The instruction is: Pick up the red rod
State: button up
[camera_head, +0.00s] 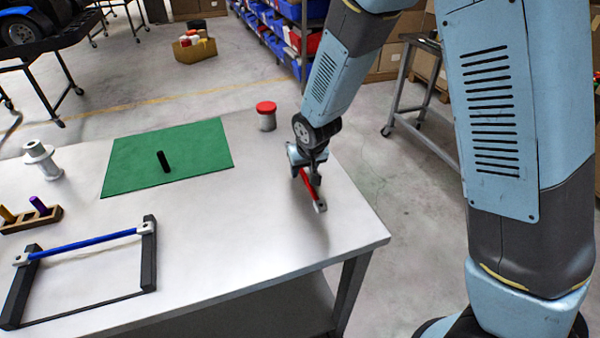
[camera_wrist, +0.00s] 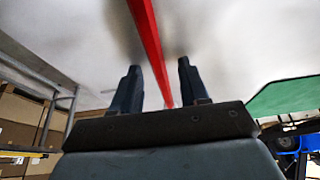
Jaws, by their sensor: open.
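The red rod (camera_head: 309,186) is at the right part of the metal table, under my gripper, with a pale metal-looking end toward the front. It also shows in the wrist view (camera_wrist: 150,45), running from the top edge down between the two dark fingers. My gripper (camera_wrist: 160,64) is open, with one finger on each side of the rod and visible gaps between. In the head view my gripper (camera_head: 308,168) points down and hides the rod's far part. I cannot tell how high the rod sits above the table.
The table (camera_head: 250,235) holds a green mat (camera_head: 200,143) with a black peg, a red-lidded can (camera_head: 266,117), a black frame with a blue rod (camera_head: 85,243), a wooden holder (camera_head: 30,218) and a grey fitting (camera_head: 42,160). The table's front right is clear.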

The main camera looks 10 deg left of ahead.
grip_shut()
dwell(0.3)
jog(key=shift+r, duration=0.1)
dwell(0.4)
